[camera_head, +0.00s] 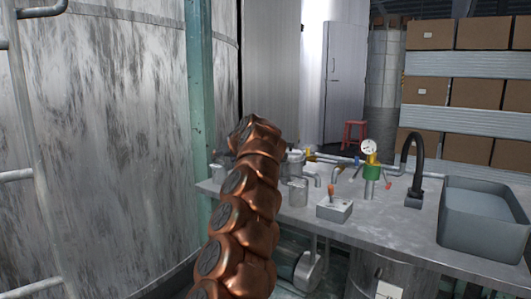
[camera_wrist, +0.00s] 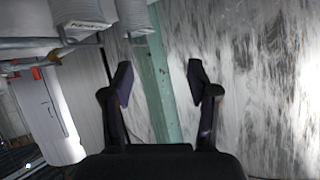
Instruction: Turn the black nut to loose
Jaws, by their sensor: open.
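I cannot make out the black nut in either view. In the head view my copper-coloured arm rises in front of the left end of the workbench and hides part of the fittings there; my gripper's fingers do not show in that view. In the wrist view my gripper (camera_wrist: 159,76) is open, with two dark fingers apart and nothing between them. A teal post (camera_wrist: 161,80) and a streaked grey tank wall lie behind the fingers. Grey cylindrical fittings (camera_wrist: 82,14) with pipes are at the top left of the wrist view, left of the fingers.
The grey workbench (camera_head: 397,226) holds a round gauge (camera_head: 369,147) on a green and yellow fitting, a small box with an orange lever (camera_head: 333,207), a black tap (camera_head: 414,165) and a sink (camera_head: 484,213). A large tank (camera_head: 110,130) and teal post (camera_head: 200,100) stand at left.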

